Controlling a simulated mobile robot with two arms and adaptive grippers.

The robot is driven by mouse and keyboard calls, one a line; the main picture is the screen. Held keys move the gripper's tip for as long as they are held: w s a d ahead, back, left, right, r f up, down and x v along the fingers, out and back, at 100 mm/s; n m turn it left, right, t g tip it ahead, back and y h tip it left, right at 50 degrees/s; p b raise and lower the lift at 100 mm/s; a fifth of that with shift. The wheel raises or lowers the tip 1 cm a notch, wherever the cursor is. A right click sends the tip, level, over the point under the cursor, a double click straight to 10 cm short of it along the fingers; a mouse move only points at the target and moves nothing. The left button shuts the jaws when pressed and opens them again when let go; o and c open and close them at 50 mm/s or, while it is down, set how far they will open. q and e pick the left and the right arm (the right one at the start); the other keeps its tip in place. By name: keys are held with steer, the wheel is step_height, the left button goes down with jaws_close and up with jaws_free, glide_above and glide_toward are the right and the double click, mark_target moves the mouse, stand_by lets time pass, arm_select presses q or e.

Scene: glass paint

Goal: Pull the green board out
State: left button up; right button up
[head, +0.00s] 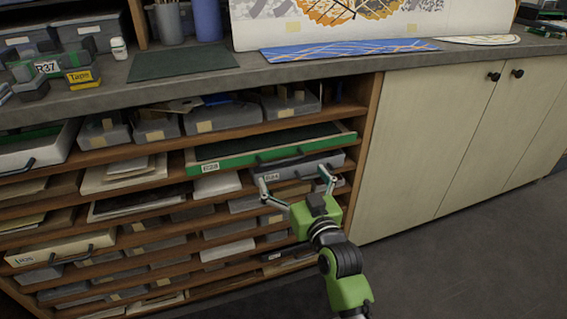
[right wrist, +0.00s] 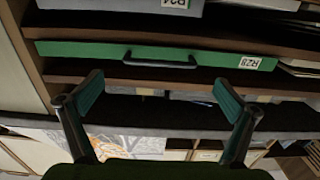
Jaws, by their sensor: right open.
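The green board (head: 236,157) is a flat, tray-like panel with a green front, a dark top and an R28 label. It lies in an upper slot of the wooden rack. In the right wrist view the green board (right wrist: 80,52) appears upside down, with a dark bar handle (right wrist: 160,63) on its front. My right gripper (head: 296,177) is open and empty in front of the rack, a little below the board in the head view. In the right wrist view its fingers (right wrist: 159,86) are spread either side of the handle, apart from it. My left gripper is out of view.
A grey drawer labelled R24 (head: 309,168) sits just below the green board. Grey bins (head: 207,118) fill the slot above. The worktop (head: 229,82) holds a dark mat and painted panels. Pale cupboard doors (head: 432,140) stand right; the floor (head: 470,260) there is clear.

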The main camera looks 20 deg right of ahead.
mark_target(284, 162)
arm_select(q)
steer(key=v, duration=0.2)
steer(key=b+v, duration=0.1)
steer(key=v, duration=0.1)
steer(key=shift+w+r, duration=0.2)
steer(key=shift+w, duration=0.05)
arm_select(e)
steer(key=w, duration=0.7)
steer(key=shift+a, duration=0.15)
steer(key=shift+s, duration=0.1)
steer(key=c, duration=1.4)
